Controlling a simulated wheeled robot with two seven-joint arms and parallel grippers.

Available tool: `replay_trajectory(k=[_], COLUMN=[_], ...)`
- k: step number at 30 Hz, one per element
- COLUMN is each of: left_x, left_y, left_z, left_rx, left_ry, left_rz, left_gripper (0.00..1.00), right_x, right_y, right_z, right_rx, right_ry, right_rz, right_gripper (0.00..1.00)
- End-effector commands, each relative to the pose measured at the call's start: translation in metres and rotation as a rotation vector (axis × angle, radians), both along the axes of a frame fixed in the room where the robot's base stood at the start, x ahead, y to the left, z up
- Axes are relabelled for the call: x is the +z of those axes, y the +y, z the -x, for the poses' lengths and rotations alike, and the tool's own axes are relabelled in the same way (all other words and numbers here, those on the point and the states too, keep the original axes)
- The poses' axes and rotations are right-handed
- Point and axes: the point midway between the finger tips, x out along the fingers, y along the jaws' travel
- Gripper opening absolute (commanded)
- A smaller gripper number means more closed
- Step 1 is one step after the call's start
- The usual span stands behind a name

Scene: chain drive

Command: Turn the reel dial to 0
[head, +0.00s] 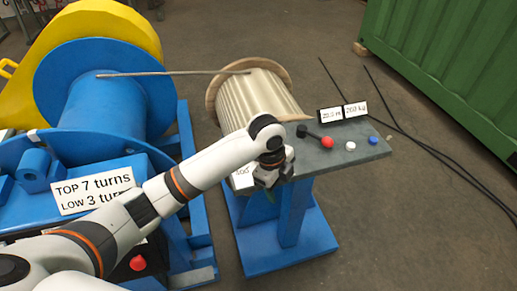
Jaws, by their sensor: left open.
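My left arm reaches across from the lower left. Its gripper (266,180) points down at the left end of the grey control desk (312,160) and is open. I cannot make out a reel dial; the gripper and wrist cover that part of the desk. A white label (243,177), seemingly reading 100, shows just left of the gripper. Whether the fingers touch anything is hidden. My right gripper is not in view.
A wound reel (250,100) stands behind, a blue drum (105,100) at left. A green container (450,70) stands right.

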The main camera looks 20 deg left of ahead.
Motion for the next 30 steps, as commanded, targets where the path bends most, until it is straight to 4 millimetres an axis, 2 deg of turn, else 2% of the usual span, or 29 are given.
replay_trajectory(k=[1, 7, 12, 15, 20, 30], left_x=[0.013, 0.073, 0.116, 0.127, 0.12, 0.055], left_y=[0.008, 0.048, 0.076, 0.084, 0.085, 0.085], left_z=[-0.015, -0.065, -0.088, -0.093, -0.094, -0.093], left_rx=[-0.048, -0.256, -0.352, -0.375, -0.385, -0.384], left_ry=[-0.009, 0.002, 0.014, 0.019, 0.023, 0.023], left_rz=[-0.031, -0.141, -0.182, -0.189, -0.189, -0.19], left_gripper=[0.57, 0.57, 0.57, 0.57, 0.57, 0.57], right_x=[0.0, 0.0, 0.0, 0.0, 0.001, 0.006], right_y=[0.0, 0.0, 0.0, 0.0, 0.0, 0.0], right_z=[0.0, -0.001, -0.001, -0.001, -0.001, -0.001], right_rx=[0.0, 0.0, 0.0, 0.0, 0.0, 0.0], right_ry=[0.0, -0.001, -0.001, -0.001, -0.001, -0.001], right_rz=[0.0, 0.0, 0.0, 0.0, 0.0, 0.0], right_gripper=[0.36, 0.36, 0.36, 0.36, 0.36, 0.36])
